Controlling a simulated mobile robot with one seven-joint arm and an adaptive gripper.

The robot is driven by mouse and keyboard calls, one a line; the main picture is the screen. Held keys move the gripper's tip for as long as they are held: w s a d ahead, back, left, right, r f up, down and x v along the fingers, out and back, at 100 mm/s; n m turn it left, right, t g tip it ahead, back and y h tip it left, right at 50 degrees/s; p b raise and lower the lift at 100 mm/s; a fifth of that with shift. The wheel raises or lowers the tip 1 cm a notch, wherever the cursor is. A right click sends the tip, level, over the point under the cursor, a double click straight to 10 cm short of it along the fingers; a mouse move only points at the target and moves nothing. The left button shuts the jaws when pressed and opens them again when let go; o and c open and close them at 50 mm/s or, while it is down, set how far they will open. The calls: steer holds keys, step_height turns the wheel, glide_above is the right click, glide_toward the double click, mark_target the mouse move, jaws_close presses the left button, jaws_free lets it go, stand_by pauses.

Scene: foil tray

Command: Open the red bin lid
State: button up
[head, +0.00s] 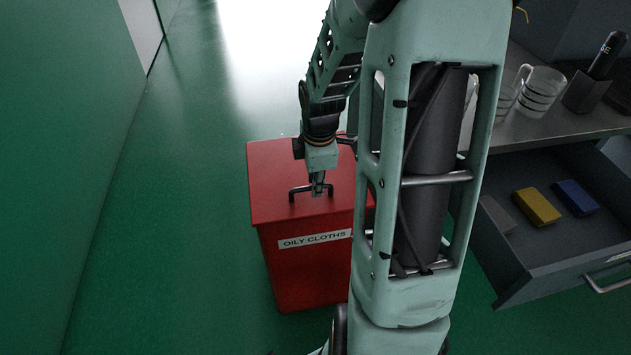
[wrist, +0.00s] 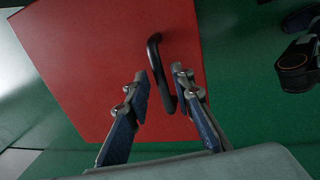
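The red bin (head: 300,280) stands on the floor with its flat lid (head: 275,170) closed; its front label reads "OILY CLOTHS". A dark bar handle (head: 293,191) is on the lid near its front edge. My gripper (head: 318,188) is over the lid at the handle, pointing down, and hides part of it. In the wrist view my gripper (wrist: 161,76) is open, with blue-padded fingers on either side of the handle (wrist: 154,52). The red lid (wrist: 90,60) fills the area behind. I cannot tell whether a finger touches the handle.
At the right, an open drawer (head: 515,285) holds a yellow block (head: 537,206), a blue block (head: 576,197) and a grey block (head: 496,214). Glass mugs (head: 540,88) stand on the counter above. A green wall is at the left; the green floor (head: 170,240) between is clear.

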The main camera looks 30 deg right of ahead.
jaws_close()
steer(key=shift+r, duration=0.2)
